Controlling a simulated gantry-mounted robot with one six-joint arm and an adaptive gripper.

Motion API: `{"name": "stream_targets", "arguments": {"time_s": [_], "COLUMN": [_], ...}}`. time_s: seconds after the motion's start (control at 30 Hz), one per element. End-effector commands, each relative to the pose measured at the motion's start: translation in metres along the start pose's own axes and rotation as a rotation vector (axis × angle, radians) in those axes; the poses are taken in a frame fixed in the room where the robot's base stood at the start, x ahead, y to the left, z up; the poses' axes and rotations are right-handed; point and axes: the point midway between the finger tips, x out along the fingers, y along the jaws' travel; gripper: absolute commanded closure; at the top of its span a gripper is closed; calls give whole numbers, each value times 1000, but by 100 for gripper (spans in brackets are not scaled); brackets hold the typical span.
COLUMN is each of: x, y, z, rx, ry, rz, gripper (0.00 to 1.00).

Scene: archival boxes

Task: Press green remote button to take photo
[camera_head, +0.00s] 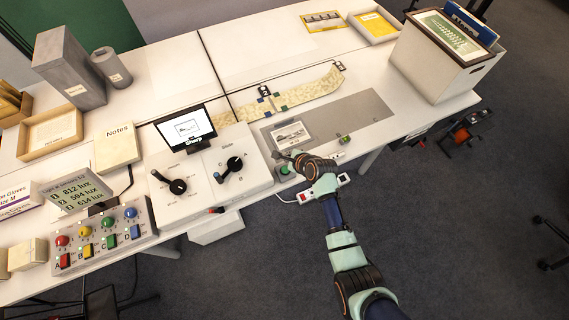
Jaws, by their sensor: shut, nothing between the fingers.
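A round green button (284,170) shows near the table's front edge, beside the white control box with the dials. My gripper (281,156) is shut and empty. It reaches in from the lower right, with its fingertips pointing left, just behind and very close to the green button in the picture. I cannot tell whether the fingers touch anything or how high they are. A printed picture (290,135) lies on the grey mat just behind the gripper. A small screen (186,128) on the control box shows a picture.
The control box (203,200) with black dials stands left of my gripper. A panel (108,240) with several coloured buttons is at lower left. A small green item (345,139) lies on the grey mat (365,110).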

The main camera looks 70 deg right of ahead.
Motion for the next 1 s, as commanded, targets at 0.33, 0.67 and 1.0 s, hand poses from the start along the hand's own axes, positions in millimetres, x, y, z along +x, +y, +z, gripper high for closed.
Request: {"name": "stream_targets", "arguments": {"time_s": [0.33,0.67,1.0], "x": [35,55,55], "y": [26,41,40], "z": [-25,-40,-40], "rx": [-1,-1,-1], "ry": [0,0,0], "rz": [0,1,1], "gripper": [100,100,100]}}
